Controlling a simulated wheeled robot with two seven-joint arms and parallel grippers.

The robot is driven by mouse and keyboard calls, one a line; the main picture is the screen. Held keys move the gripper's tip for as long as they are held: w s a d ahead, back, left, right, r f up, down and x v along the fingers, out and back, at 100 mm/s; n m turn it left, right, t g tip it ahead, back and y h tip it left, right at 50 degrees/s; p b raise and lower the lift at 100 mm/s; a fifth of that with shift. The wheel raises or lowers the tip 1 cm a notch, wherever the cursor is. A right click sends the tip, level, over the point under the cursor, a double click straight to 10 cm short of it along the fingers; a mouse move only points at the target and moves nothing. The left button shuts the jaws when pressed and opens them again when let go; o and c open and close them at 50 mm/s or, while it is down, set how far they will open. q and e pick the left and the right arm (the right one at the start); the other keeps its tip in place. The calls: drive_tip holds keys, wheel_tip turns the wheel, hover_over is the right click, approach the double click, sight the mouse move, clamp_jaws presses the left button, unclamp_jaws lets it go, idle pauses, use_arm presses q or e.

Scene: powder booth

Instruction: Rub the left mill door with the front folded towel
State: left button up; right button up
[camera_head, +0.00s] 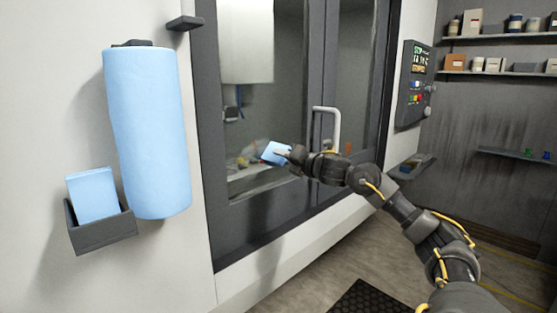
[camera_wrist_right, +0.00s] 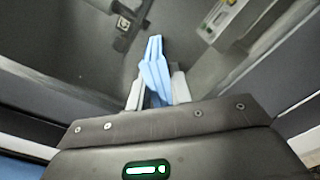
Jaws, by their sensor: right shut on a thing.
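The left mill door (camera_head: 212,130) has a dark frame around a glass pane. My right gripper (camera_head: 283,152) is shut on a small folded blue towel (camera_head: 273,153) in front of the lower part of that pane. In the right wrist view the towel (camera_wrist_right: 155,72) stands up between the two fingers of the gripper (camera_wrist_right: 157,92), with the glass behind it. I cannot tell whether the towel touches the glass. Another folded blue towel (camera_head: 92,195) sits in a dark wall holder (camera_head: 102,232) at the left. My left gripper is not in view.
A large blue roll (camera_head: 148,135) hangs on the white wall beside the door. A white door handle (camera_head: 334,122) stands out right of my gripper. A control panel (camera_head: 414,85) and shelves (camera_head: 500,38) with small containers are at the right. A black floor mat (camera_head: 372,298) lies below.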

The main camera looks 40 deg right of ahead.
sight(278, 161)
drive_tip(key=shift+d, duration=0.5)
drive_tip(key=shift+r, duration=0.1)
drive_tip(key=shift+r+p, duration=0.45)
drive_tip(key=shift+r, duration=0.1)
drive_tip(key=shift+s+a, duration=0.1)
drive_tip(key=shift+a, duration=1.75)
drive_tip(key=shift+a+p, duration=0.45)
drive_tip(key=shift+a, duration=0.55)
drive_tip(key=shift+w+a+p, duration=0.2)
drive_tip(key=shift+a+p, duration=0.35)
drive_tip(key=shift+a, duration=2.1)
drive_tip(key=shift+a, duration=0.1)
